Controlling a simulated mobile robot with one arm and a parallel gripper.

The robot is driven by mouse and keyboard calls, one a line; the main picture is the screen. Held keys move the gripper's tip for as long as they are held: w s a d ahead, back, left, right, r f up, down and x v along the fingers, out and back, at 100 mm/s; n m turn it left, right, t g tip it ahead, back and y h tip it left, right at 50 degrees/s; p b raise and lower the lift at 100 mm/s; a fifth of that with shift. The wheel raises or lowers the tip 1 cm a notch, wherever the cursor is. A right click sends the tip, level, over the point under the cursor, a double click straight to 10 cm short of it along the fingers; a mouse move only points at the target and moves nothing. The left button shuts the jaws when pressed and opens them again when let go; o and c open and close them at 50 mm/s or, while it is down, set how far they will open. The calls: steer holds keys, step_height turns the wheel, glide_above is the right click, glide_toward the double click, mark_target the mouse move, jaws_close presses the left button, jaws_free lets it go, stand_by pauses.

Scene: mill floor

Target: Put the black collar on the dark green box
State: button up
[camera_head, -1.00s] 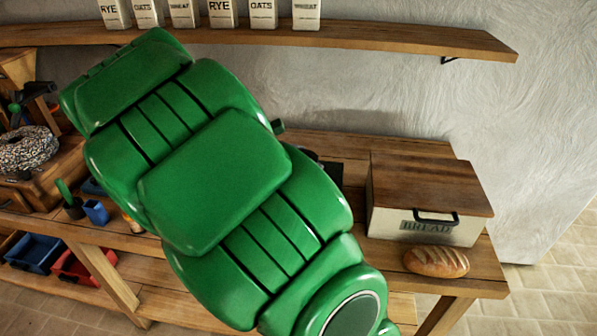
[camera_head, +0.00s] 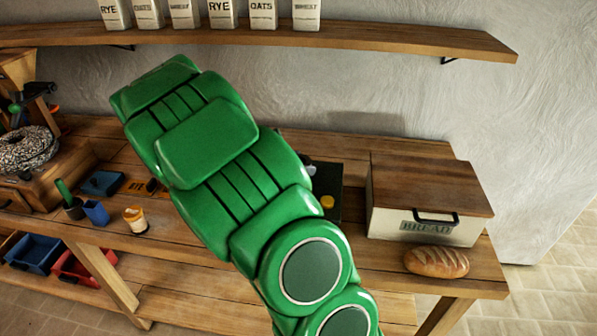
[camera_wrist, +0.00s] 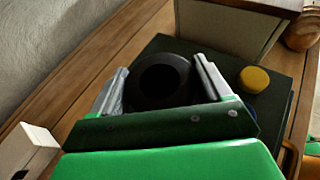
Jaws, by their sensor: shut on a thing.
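The black collar (camera_wrist: 163,82) is a thick dark ring between the two fingers of my gripper (camera_wrist: 161,66) in the wrist view. My gripper is shut on it. The dark green box (camera_wrist: 272,112) lies beneath and around the collar in that view; whether the collar touches its top I cannot tell. In the head view part of the dark green box (camera_head: 327,180) shows beside my arm, left of the bread box.
A yellow round piece (camera_wrist: 254,79) sits on the dark green box, right of my gripper. The bread box (camera_head: 425,205) stands close by, with a loaf (camera_head: 436,262) in front. A white block (camera_wrist: 25,150) is at lower left in the wrist view. A shelf (camera_head: 400,38) runs above.

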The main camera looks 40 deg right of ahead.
steer(key=shift+w+d+f, duration=0.1)
steer(key=shift+w+f, duration=0.05)
steer(key=shift+f, duration=1.6)
steer(key=shift+f, duration=0.1)
steer(key=o, duration=1.1)
steer(key=shift+f, duration=0.1)
steer(key=shift+r, duration=0.25)
steer(key=v, duration=1.2)
steer(key=shift+w, duration=0.1)
